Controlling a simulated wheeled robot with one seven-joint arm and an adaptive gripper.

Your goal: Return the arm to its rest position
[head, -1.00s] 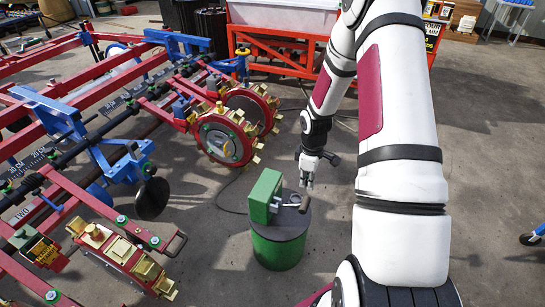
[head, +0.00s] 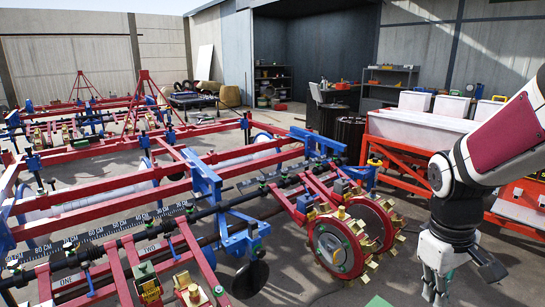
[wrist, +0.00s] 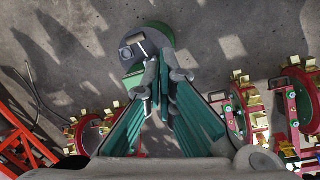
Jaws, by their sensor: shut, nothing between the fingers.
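My gripper (head: 437,288) hangs from my raised arm at the lower right of the head view, pointing down. Its fingers also show in the wrist view (wrist: 163,78), close together and empty. Only a green corner (head: 378,301) shows at the bottom edge of the head view. My gripper appears above the drum and apart from it.
The red planter frame (head: 120,205) with its punch wheels (head: 340,248) fills the left and middle. An orange-red rack (head: 400,155) with a pale bin (head: 418,125) stands behind my arm. Shelves and a workbench line the back. Bare concrete surrounds the drum.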

